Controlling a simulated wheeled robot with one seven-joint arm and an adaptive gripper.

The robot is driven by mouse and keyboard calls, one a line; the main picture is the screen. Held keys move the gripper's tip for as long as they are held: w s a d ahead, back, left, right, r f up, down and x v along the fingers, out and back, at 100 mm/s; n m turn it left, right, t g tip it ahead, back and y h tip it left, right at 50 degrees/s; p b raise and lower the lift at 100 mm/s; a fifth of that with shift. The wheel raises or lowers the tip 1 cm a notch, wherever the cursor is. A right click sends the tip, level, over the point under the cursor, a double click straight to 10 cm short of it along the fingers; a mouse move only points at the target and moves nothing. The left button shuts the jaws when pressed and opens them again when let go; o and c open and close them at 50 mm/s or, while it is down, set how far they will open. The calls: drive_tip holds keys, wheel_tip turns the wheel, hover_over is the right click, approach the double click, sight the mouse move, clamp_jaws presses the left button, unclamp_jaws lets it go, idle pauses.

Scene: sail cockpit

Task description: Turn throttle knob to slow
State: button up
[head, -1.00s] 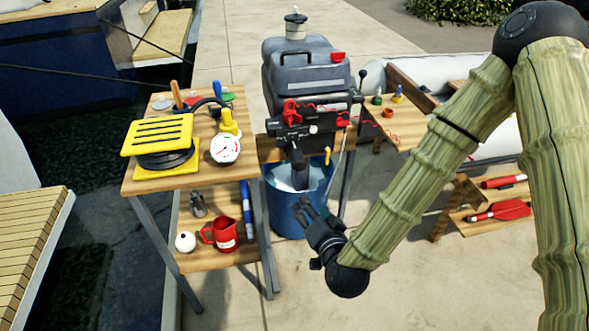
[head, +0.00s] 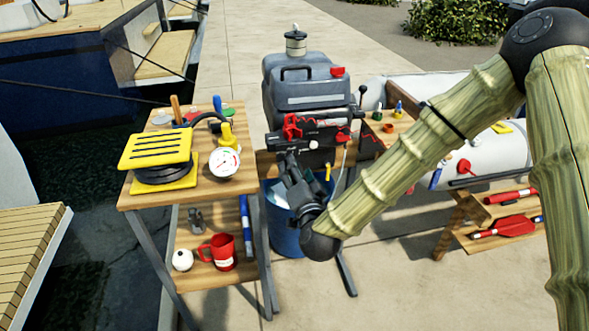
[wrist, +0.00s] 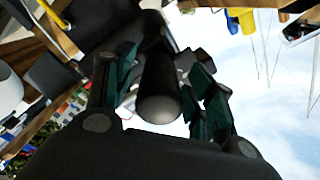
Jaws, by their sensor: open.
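The throttle knob, as far as I can tell, is the dark rounded cylinder (wrist: 158,95) in the middle of the wrist view. Its blunt end faces the camera. My gripper (wrist: 162,75) is open, with one teal-padded finger on each side of it. I cannot tell whether either pad touches it. In the head view my gripper (head: 287,162) is in front of the black and red outboard motor (head: 306,128), just below its upper body. There the gripper hides the knob, and no slow marking can be read.
A blue bucket (head: 287,243) stands below the motor. A wooden stand (head: 140,197) at left holds a yellow foot pump (head: 158,147) and a white gauge (head: 224,163). Open paving lies in front.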

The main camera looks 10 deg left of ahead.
drive_tip(key=shift+x, duration=0.9)
drive_tip(key=c, duration=1)
drive_tip(key=shift+c, duration=0.2)
drive_tip(key=shift+n, duration=0.4)
drive_tip(key=n+p, duration=0.1)
drive_tip(key=n, duration=0.3)
drive_tip(key=shift+n+p, duration=0.3)
drive_tip(key=shift+n, duration=1.3)
drive_tip(key=shift+d, duration=0.1)
